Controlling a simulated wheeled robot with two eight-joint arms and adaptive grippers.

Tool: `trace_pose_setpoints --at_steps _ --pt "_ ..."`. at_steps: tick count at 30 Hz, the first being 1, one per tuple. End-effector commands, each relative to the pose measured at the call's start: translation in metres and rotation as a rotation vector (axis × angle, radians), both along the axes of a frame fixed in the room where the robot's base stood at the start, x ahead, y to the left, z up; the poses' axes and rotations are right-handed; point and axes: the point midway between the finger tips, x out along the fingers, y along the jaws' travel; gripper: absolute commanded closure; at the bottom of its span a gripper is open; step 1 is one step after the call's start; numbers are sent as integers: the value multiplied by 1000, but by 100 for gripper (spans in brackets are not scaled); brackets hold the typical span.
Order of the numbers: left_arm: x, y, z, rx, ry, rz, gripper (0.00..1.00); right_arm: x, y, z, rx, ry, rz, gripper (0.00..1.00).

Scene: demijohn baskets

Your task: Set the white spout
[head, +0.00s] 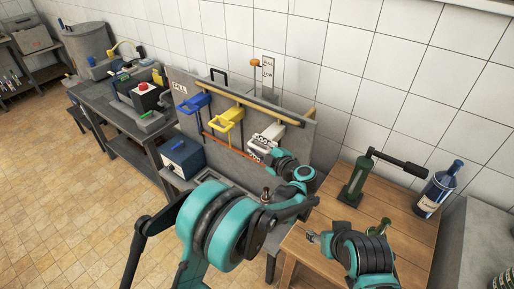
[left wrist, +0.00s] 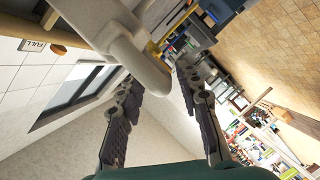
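The white spout (head: 268,137) is the rightmost of three on the grey panel, right of the yellow spout (head: 226,122) and the blue spout (head: 194,103). My left gripper (head: 268,156) is at the white spout's lower front end, which it partly hides. In the left wrist view, the pale curved spout (left wrist: 133,42) reaches down to between the open fingertips (left wrist: 158,82). A gap shows beside the finger at left, and contact at right cannot be told. My right arm is at the lower right; a small grey part, perhaps its gripper (head: 313,237), shows, its opening unclear.
A wooden table (head: 325,215) at right holds a dark green corking tool (head: 357,180), a green bottle (head: 380,228) and a blue labelled bottle (head: 439,188). A blue box (head: 182,157) sits below the panel (head: 300,135). A dark bench with a red-topped box (head: 146,95) stands at left.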

Motion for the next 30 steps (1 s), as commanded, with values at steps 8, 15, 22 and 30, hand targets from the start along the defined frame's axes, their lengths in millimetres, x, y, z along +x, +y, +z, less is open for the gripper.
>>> trace_pose_setpoints --at_steps 8,15,22,30 --pt "-1 0 2 -3 2 0 66 0 0 0 0 0 0 44" --pt "-1 0 42 0 0 0 66 0 0 0 0 0 0 44" --pt "0 -1 85 1 -1 -2 66 0 0 0 0 0 0 44" --pt "0 0 100 0 0 0 66 0 0 0 0 0 0 44"
